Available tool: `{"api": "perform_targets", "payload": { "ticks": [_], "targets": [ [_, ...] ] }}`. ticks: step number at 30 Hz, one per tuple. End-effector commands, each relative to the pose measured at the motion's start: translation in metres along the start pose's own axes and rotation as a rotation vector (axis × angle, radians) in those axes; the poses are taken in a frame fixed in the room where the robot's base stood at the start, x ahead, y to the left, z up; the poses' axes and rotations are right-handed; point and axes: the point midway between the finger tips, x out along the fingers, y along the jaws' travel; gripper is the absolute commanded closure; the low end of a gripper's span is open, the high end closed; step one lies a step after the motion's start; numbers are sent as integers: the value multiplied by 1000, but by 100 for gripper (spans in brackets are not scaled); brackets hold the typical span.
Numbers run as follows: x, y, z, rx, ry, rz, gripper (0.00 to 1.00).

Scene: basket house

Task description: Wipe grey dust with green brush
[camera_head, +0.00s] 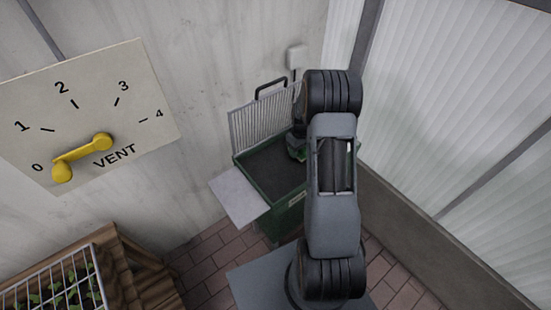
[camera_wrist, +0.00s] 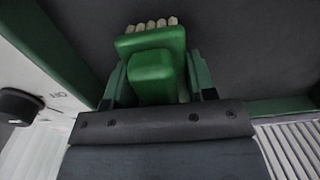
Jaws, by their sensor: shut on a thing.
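The green brush (camera_wrist: 154,75) shows in the wrist view with pale bristles along its far edge. My gripper (camera_wrist: 155,85) is shut on it, with one finger on each side of the green body. In the head view my gripper (camera_head: 296,145) is over the green box (camera_head: 288,214) with a dark inside, and my arm hides much of the brush and the box's right side. The dark surface (camera_wrist: 255,45) lies behind the bristles in the wrist view. I cannot make out grey dust on it, nor tell whether the bristles touch it.
A ribbed panel with a black handle (camera_head: 262,122) stands at the back of the box. A pale side shelf (camera_head: 239,196) juts out left. A vent dial (camera_head: 85,115) hangs on the wall. A wooden bench with a wire rack (camera_head: 62,290) is at the lower left.

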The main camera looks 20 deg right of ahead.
Motion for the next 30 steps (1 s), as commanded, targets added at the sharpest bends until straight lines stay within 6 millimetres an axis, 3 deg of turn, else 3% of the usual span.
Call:
{"api": "perform_targets", "payload": {
  "ticks": [2, 4, 6, 21, 30],
  "targets": [
    [1, 5, 0, -4, 0, 0, 72],
    [-7, 4, 0, -7, -1, -1, 72],
    [-27, 3, -1, -9, 3, 2, 72],
    [-70, 0, -3, -14, 1, 1, 72],
    [-82, -1, -3, -17, -1, 0, 72]
  ]
}}
